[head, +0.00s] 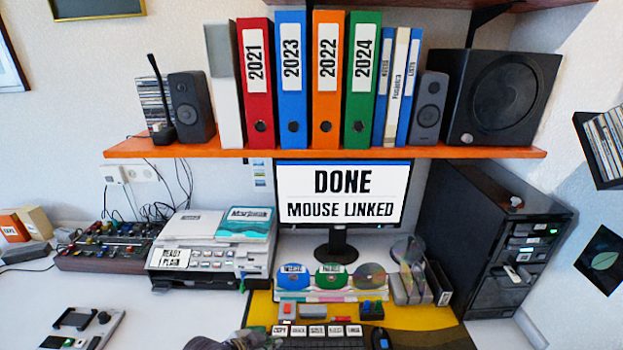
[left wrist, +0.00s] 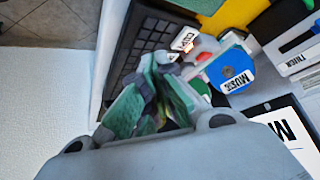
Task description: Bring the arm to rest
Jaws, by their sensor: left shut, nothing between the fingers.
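My left gripper (head: 258,339) is low in the head view, at the bottom edge beside the left end of the keyboard (head: 322,343). In the left wrist view the gripper (left wrist: 158,62) is shut and empty, its grey-green fingers together over the dark keyboard (left wrist: 150,32). Most of the left arm is below the head picture. My right gripper is in neither view. The monitor (head: 342,193) reads "DONE" and "MOUSE LINKED". A dark mouse (head: 381,339) lies right of the keyboard.
Blue (head: 292,272), green (head: 331,272) and grey discs (head: 370,272) stand in a row below the monitor. A printer (head: 205,252) and mixer (head: 105,247) are left; a black computer tower (head: 490,235) is right. An orange shelf (head: 325,153) overhangs. White desk at left front is partly free.

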